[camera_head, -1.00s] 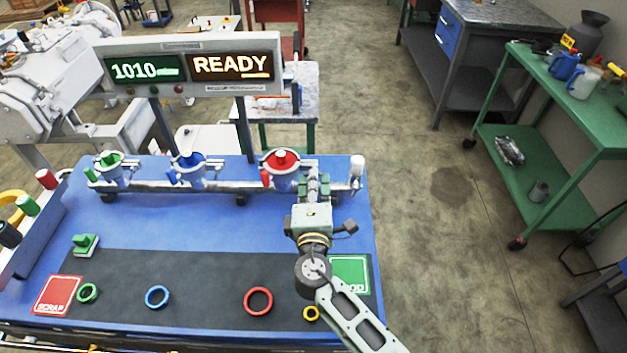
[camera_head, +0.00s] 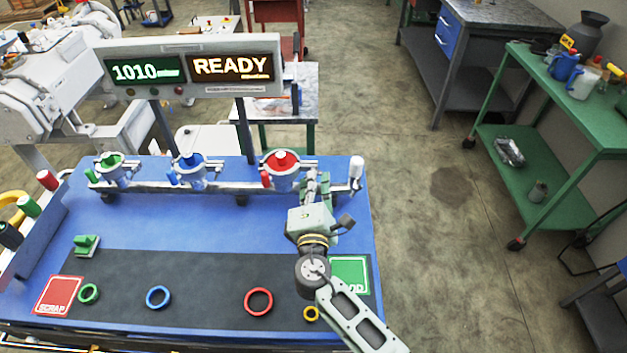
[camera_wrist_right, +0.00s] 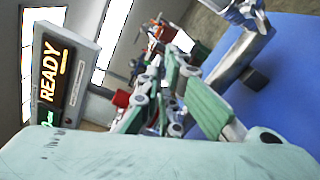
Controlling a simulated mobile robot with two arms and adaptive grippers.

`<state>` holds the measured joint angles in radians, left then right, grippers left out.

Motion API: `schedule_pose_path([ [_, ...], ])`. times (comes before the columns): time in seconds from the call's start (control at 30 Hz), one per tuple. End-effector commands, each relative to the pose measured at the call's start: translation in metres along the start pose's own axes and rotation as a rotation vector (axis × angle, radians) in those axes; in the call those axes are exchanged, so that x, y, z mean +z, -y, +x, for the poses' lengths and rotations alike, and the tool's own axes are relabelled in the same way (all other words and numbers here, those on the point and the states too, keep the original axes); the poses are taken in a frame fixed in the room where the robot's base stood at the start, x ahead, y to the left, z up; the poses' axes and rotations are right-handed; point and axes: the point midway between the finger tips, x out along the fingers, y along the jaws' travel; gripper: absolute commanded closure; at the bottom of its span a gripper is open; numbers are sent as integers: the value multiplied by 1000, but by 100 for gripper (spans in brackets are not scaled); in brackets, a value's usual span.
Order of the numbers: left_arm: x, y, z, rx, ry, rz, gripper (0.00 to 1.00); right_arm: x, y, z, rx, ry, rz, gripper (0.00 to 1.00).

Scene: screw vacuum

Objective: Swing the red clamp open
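The red clamp (camera_head: 281,168) is the rightmost of three clamps on the rail at the back of the blue bench. A red handle (camera_head: 265,180) hangs at its left front. A red part (camera_wrist_right: 121,99) shows in the wrist view, left of the fingers. My right gripper (camera_head: 316,180) is just right of the red clamp, pointing to the back of the bench. Its fingers also show in the wrist view (camera_wrist_right: 168,95), partly overlapping, so their opening is unclear. Contact with the clamp cannot be told. My left gripper is not in view.
The blue clamp (camera_head: 190,163) and green clamp (camera_head: 112,165) stand to the left on the rail. A white-topped post (camera_head: 356,168) stands right of my gripper. The display (camera_head: 190,68) reads READY. Coloured rings lie on the dark mat (camera_head: 205,280).

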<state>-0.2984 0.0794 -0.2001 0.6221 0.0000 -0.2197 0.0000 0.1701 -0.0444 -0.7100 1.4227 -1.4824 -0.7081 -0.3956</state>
Motion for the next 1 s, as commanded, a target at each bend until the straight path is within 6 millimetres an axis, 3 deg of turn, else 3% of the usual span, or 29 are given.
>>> schedule_pose_path([
  [0.5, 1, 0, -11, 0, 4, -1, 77, 0, 0, 0, -1, -1, -334, 100],
  [1.0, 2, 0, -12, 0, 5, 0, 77, 0, 0, 0, -1, -1, -397, 100],
])
